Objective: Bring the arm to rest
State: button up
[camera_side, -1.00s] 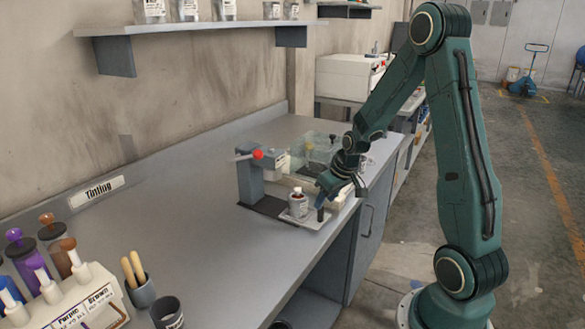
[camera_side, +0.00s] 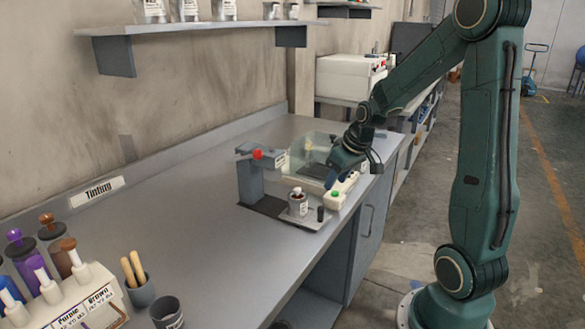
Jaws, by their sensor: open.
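My gripper (camera_side: 330,180) is at the end of my green arm, above the far right part of the grey bench (camera_side: 190,240). It is open, and I see nothing held in it. It hangs over a white control box (camera_side: 341,191) with a green button, apart from the small can (camera_side: 298,203). The can stands upright on a plate by the press stand (camera_side: 250,182) with its red knob. A small dark cylinder stands right of the can on the same plate.
A clear cover (camera_side: 312,160) stands behind my gripper. A rack of syringes (camera_side: 75,300), a cup with two wooden handles (camera_side: 140,289) and a dark cup (camera_side: 167,312) are at the near left. A shelf (camera_side: 225,27) with cans hangs on the wall. The bench middle is clear.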

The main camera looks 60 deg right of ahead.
jog(key=shift+a, duration=0.1)
jog(key=s+a+r+n, duration=0.1)
jog(key=s+a+r, duration=0.1)
jog(key=a+r, duration=0.35)
jog(key=s+a+r+n, duration=0.1)
jog(key=s+a+r, duration=0.15)
jog(key=a, duration=0.55)
jog(key=s+a+r+n+t+y, duration=0.1)
jog(key=s+a+r, duration=0.2)
jog(key=s+a, duration=0.5)
jog(key=shift+s+r, duration=0.3)
jog(key=shift+s, duration=0.55)
dwell(0.5)
